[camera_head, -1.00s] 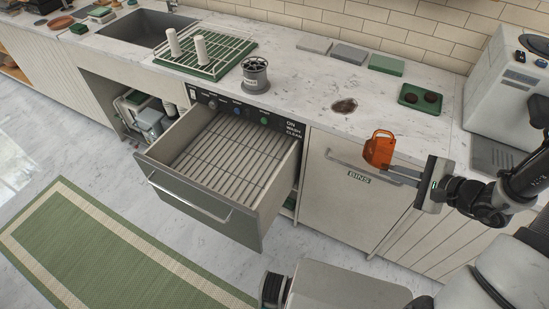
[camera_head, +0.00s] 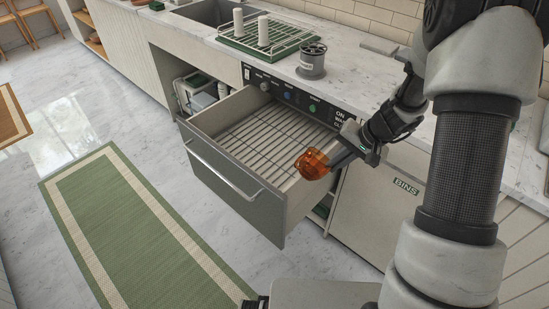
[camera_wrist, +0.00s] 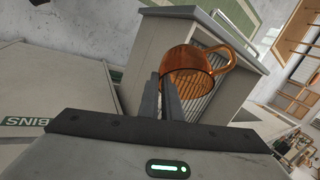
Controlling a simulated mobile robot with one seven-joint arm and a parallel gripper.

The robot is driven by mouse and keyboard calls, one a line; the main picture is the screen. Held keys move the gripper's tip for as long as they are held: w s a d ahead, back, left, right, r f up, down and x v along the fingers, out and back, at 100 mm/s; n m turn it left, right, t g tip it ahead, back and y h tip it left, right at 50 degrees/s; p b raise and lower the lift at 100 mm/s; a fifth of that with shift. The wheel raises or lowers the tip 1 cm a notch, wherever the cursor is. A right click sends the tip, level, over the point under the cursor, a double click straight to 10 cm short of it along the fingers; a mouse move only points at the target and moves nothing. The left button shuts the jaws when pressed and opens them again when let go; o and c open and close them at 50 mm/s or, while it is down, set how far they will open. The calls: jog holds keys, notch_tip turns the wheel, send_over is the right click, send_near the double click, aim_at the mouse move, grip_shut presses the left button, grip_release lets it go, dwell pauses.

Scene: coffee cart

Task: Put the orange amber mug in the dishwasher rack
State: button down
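The orange amber mug (camera_head: 312,164) is see-through and is held at the right edge of the open dishwasher drawer in the head view. In the wrist view the mug (camera_wrist: 190,68) sits at the fingertips, its handle toward the upper right. My gripper (camera_head: 338,158) is shut on the mug's wall, and its two fingers (camera_wrist: 170,95) lie close together. The dishwasher rack (camera_head: 258,143) is a wire grid in the pulled-out drawer, with nothing on it. The mug looks tilted. I cannot tell its exact height above the rack.
The drawer front (camera_head: 230,190) with its bar handle juts out over the floor. A BINS cabinet (camera_head: 385,200) stands to the right.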

jog(key=w+a+f+n+t+h+b, duration=0.1)
jog(key=w+a+n+h+b, duration=0.15)
jog(key=w+a, duration=0.45)
jog(key=w+a+f+n+t+h+b, duration=0.1)
jog(key=w+a+n+t+b, duration=0.2)
jog(key=w, duration=0.6)
jog(key=shift+n, duration=0.25)
jog(key=shift+w+a+f+b, duration=0.6)
jog(key=shift+a+f, duration=0.5)
jog(key=shift+f, duration=1.25)
jog(key=shift+w+a+f+b, duration=0.6)
jog(key=shift+a+f, duration=0.45)
jog(key=shift+f, duration=1.35)
jog(key=shift+w+a+f+b, duration=0.45)
jog(key=shift+w+a+f, duration=0.5)
jog(key=shift+f, duration=1.4)
jog(key=shift+s+a, duration=0.15)
jog(key=shift+s, duration=0.05)
jog(key=shift+f, duration=0.15)
jog(key=c, duration=1.9)
grip_release()
jog(key=shift+c, duration=0.2)
